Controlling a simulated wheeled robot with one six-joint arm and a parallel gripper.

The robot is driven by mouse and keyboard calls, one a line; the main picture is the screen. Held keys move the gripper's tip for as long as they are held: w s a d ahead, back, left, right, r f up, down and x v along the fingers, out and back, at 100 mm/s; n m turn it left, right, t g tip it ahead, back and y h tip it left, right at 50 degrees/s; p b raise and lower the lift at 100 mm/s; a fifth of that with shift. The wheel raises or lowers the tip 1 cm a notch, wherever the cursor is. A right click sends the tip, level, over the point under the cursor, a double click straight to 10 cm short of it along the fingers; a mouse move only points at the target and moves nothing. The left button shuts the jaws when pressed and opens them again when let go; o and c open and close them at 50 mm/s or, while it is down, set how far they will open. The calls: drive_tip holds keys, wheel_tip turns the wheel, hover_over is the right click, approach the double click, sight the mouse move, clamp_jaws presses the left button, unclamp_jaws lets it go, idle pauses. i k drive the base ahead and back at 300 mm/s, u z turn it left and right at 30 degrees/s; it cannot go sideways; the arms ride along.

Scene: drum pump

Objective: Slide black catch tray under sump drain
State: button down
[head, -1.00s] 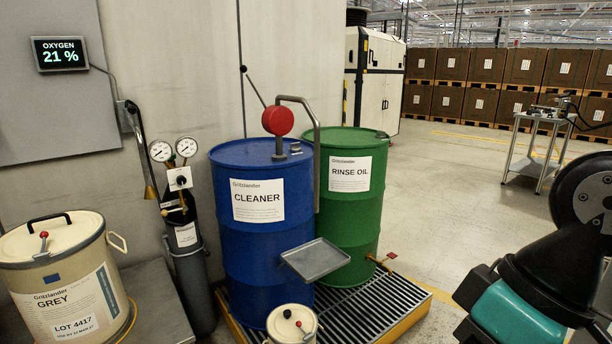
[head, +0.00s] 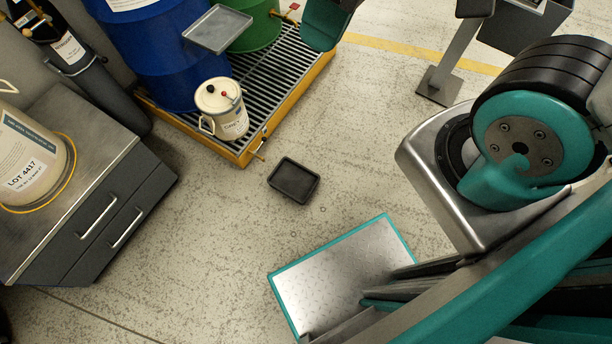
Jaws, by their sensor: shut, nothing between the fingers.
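The black catch tray (head: 294,181) lies flat on the concrete floor in the head view, just in front of the sump's near corner. It looks empty. The sump (head: 246,152) is a yellow-edged base with a dark grating, under the drums. A small brass drain (head: 259,153) sticks out from its front side near that corner. The tray is a short way to the right of and below the drain in the picture, apart from it. My gripper is not in view; only links of my arm show at the top and right.
A cream can (head: 221,108) stands on the grating before the blue drum (head: 150,50). A grey shelf tray (head: 217,28) juts out above it. A grey drawer cabinet (head: 95,215) stands at left. The floor around the black tray is clear.

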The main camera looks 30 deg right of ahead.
sight(296, 182)
drive_tip(key=u, duration=2.65)
drive_tip(key=k, duration=0.75)
drive_tip(key=z, duration=2.35)
